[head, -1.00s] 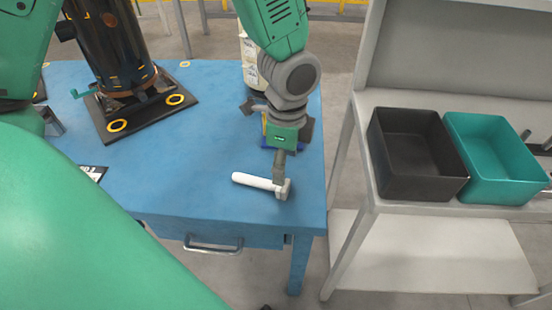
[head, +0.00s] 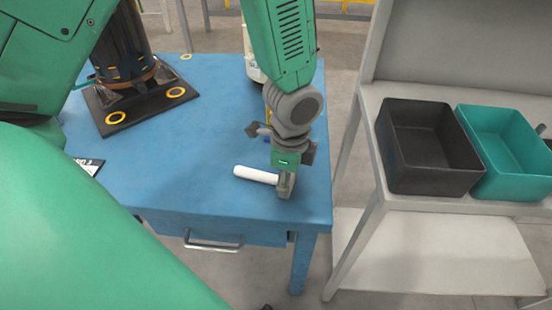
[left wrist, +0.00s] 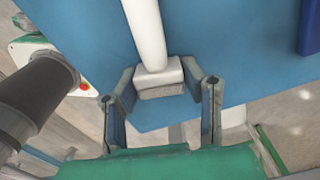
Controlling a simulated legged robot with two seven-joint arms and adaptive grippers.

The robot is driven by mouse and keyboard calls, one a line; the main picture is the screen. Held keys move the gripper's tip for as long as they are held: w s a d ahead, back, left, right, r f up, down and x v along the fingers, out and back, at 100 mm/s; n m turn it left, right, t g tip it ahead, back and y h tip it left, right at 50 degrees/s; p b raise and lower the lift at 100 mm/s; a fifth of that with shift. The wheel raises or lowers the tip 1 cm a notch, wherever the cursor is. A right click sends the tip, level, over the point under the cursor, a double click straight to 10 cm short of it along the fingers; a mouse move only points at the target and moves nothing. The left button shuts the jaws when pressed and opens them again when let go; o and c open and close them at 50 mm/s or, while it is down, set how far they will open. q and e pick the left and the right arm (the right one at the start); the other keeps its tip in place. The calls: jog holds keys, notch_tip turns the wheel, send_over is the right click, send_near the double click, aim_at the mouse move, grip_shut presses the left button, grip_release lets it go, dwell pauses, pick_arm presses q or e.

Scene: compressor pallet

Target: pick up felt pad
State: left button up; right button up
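The felt pad (head: 256,175) looks like a tool with a white rod handle and a small block head, lying on the blue table near its front right. In the left wrist view, the white block (left wrist: 158,77) has a grey fuzzy face. My left gripper (head: 285,186) is over the block end in the head view and hides most of it. In the left wrist view, my left gripper (left wrist: 163,108) is open, fingers apart, with the block between and just ahead of the tips. I cannot tell whether they touch. My right gripper is not in view.
The blue table (head: 200,135) has a black compressor (head: 122,50) on a dark base at the back left. A white container (head: 254,66) stands behind my left arm. A black bin (head: 430,168) and a teal bin (head: 507,175) sit on the grey bench at right.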

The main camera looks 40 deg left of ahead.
pick_arm(q)
jog(key=c, duration=0.4)
grip_shut()
jog(key=shift+w+d, duration=0.1)
notch_tip(320, 180, up, 10)
jog(key=p, duration=0.3)
jog(key=n, duration=0.1)
jog(key=f+n, duration=0.1)
jog(key=n, duration=0.2)
jog(key=f+n, duration=0.1)
jog(key=n, duration=0.2)
jog(key=shift+w+f+n, duration=0.1)
jog(key=shift+f+n, duration=0.2)
notch_tip(320, 180, down, 2)
jog(key=n, duration=0.6)
jog(key=shift+w+n, duration=0.15)
jog(key=shift+n, duration=0.25)
